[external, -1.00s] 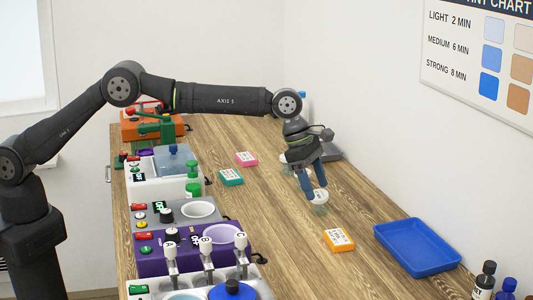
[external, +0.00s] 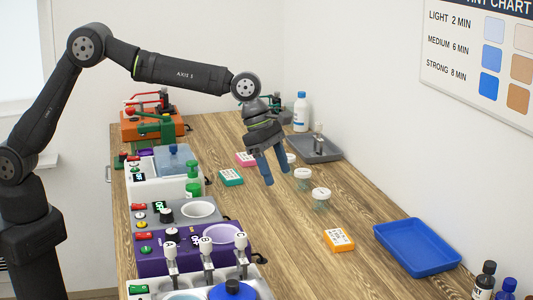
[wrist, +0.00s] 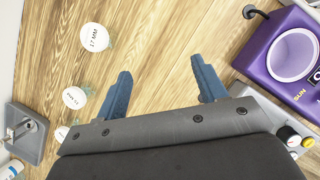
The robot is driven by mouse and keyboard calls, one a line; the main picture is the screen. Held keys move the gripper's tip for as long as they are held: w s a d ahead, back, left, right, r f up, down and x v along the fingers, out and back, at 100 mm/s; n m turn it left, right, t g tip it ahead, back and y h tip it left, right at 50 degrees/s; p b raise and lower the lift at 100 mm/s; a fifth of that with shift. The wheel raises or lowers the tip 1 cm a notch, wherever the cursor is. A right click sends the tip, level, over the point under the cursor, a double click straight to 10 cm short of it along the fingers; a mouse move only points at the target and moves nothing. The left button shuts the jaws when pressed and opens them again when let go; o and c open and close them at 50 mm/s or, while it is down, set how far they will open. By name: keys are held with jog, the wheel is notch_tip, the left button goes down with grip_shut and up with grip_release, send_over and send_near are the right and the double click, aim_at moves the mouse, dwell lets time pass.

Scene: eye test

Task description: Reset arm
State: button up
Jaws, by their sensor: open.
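My gripper (external: 276,180) is open and empty above the wooden table, with its blue fingers pointing down. It is to the left of a row of small clear jars with white lids. The nearest jar (external: 320,194) stands upright, with a second jar (external: 303,174) behind it and a third jar (external: 291,158) partly hidden by a finger. In the wrist view, both fingers are spread with bare wood between them, and a jar lid reading "17 MM" (wrist: 95,37) is at the upper left, apart from the fingers.
A blue tray (external: 418,248) and an orange box (external: 339,240) lie at the right front. A grey tray (external: 315,149) and a white bottle (external: 301,112) stand at the back. A purple unit (external: 190,247) and other devices line the left side. The middle table is mostly clear.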

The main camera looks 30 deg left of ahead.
jog(key=a, duration=0.9)
jog(key=w+f, duration=0.1)
jog(key=w, duration=0.1)
jog(key=w+f, duration=0.2)
jog(key=shift+a, duration=0.15)
jog(key=o, duration=0.8)
jog(key=shift+c, duration=0.2)
jog(key=w+a+r+m+t, duration=0.1)
jog(key=w+a+r+m, duration=0.4)
jog(key=w+a+m, duration=0.3)
jog(key=w+a+r+m+t+y, duration=0.1)
jog(key=w+a+r+m, duration=0.35)
jog(key=a+m, duration=0.4)
jog(key=w+a+r+m+t, duration=0.1)
jog(key=w+a+r+m, duration=0.5)
jog(key=m, duration=0.4)
jog(key=w+a+x, duration=0.1)
jog(key=x, duration=1)
jog(key=shift+d, duration=0.1)
